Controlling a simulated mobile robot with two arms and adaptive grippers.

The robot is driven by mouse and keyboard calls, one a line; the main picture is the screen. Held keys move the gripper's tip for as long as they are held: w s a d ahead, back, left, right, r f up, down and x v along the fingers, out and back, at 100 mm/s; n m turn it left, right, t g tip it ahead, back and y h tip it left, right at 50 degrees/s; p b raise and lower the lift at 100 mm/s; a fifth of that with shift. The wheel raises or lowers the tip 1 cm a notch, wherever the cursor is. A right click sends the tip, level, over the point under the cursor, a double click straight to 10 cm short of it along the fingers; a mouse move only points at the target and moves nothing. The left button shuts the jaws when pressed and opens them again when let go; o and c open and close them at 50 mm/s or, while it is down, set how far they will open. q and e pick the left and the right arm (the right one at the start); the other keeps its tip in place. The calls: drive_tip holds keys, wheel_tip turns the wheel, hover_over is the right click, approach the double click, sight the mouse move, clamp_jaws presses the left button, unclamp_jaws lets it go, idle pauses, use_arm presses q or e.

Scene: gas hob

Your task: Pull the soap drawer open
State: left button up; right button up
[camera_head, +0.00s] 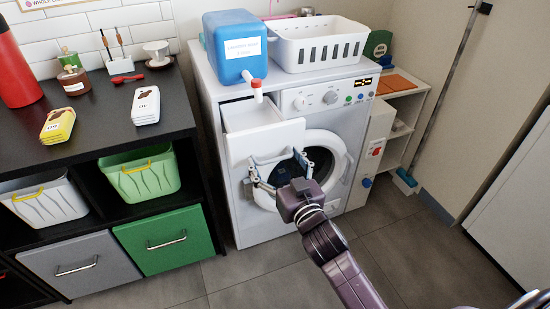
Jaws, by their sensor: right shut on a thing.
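The soap drawer (262,138) is at the upper left of the white washing machine's (222,185) front. It stands pulled out, with its white front panel well forward of the machine and its open tray showing behind. My right gripper (277,163) comes up from the lower right, its fingers at the lower part of the drawer front. It is shut on the drawer; the exact contact is hard to make out. The round door (342,160) of the machine is partly hidden behind my gripper. My left gripper is not in view.
A blue detergent container (235,50) with a red-and-white tap (257,90) overhangs the drawer from the machine's top. A white basket (318,46) stands beside it. A black shelf unit (95,130) is at the left. The tiled floor (420,235) at the right is mostly free.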

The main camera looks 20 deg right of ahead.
drive_tip(key=o, duration=1.7)
drive_tip(key=shift+c, duration=0.2)
drive_tip(key=shift+s, duration=0.1)
drive_tip(key=s, duration=1.1)
drive_tip(key=shift+s+d, duration=0.2)
drive_tip(key=shift+s, duration=0.2)
